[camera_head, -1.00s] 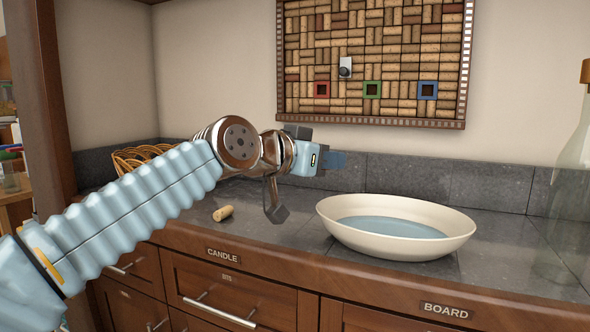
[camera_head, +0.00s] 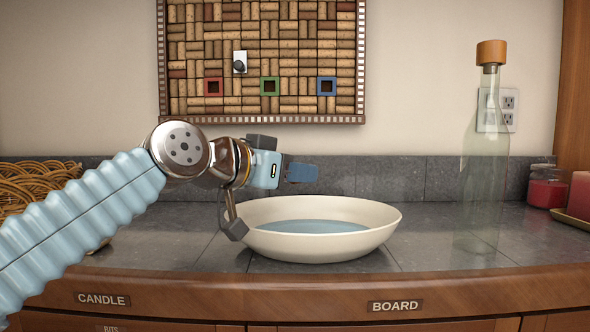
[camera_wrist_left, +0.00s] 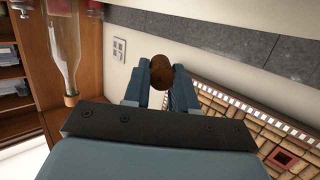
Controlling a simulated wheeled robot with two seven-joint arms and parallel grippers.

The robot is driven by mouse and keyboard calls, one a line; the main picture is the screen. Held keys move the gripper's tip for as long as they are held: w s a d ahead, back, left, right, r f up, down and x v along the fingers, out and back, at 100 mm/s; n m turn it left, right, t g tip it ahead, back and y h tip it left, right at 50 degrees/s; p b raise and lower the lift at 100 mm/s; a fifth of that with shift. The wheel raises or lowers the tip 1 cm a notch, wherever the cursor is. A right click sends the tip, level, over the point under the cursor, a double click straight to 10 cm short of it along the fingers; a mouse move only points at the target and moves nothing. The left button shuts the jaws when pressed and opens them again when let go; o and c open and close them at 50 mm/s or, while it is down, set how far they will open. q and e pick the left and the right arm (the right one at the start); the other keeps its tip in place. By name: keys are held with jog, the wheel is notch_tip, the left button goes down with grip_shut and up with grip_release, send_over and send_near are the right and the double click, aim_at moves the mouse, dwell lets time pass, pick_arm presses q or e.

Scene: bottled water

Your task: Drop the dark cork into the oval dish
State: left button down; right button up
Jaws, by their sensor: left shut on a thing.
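The oval dish (camera_head: 318,250) is a wide cream bowl with bluish water in it, standing on the grey counter. My left gripper (camera_head: 303,172) is above the dish's rear part, pointing right. In the left wrist view, its fingers (camera_wrist_left: 160,88) are shut on a dark brown cork (camera_wrist_left: 161,69), whose round end shows between the fingertips. The cork is hidden by the fingers in the head view. The right gripper is not in view.
A clear glass bottle with a cork-coloured stopper (camera_head: 490,52) stands right of the dish. A wicker basket (camera_head: 50,185) is at left, a red jar (camera_head: 546,188) and candle (camera_head: 580,192) at far right. A cork board (camera_head: 262,60) hangs behind.

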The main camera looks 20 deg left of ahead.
pick_arm(q)
jog(key=shift+f, duration=0.2)
jog(key=c, duration=0.8)
grip_release()
jog(key=b+v, duration=0.1)
jog(key=v, duration=1.3)
jog(key=shift+d, duration=0.1)
jog(key=shift+f, duration=0.1)
